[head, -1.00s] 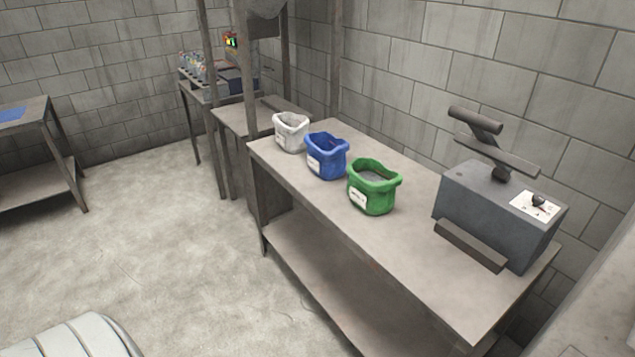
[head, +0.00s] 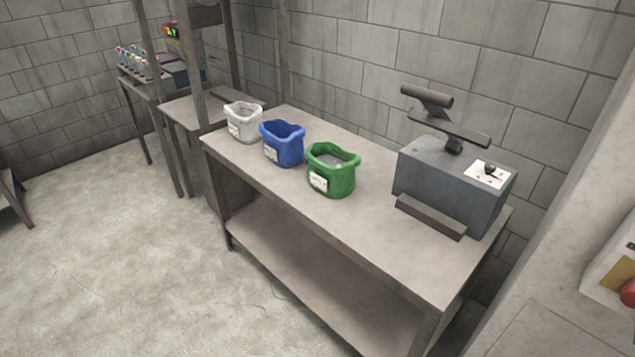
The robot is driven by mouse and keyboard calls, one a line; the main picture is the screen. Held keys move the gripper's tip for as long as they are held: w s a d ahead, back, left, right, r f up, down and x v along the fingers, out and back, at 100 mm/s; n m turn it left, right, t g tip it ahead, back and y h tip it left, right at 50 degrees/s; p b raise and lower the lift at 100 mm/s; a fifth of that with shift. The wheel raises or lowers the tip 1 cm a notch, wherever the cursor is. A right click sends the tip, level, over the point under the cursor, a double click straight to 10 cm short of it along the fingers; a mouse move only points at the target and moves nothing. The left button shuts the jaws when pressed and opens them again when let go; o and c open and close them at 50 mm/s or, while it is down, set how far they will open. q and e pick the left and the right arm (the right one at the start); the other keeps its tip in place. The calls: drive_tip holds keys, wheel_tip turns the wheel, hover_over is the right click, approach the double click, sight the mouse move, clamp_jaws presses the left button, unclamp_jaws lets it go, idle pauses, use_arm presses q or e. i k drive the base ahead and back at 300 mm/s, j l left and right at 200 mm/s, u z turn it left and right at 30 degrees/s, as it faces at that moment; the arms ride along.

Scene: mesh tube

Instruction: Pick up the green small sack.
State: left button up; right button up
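The green small sack (head: 333,172) stands upright and open-topped on the bench (head: 398,244), with a white label on its front. It is the nearest of a row of three sacks. The blue sack (head: 283,146) stands just left of it and the white sack (head: 245,124) is at the far left end. Neither of my grippers shows in the head view.
A grey machine (head: 454,186) with a black top bar stands on the bench right of the green sack. A lower shelf (head: 290,246) runs beneath. The floor (head: 130,260) in front is clear. A wall with a red-knobbed box (head: 610,272) is at the right.

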sight(331, 169)
drive_tip(key=i+j+z, duration=0.15)
drive_tip(key=i+j, duration=0.2)
drive_tip(key=i+j+z, duration=0.2)
drive_tip(key=i+j, duration=0.15)
drive_tip(key=j, duration=0.25)
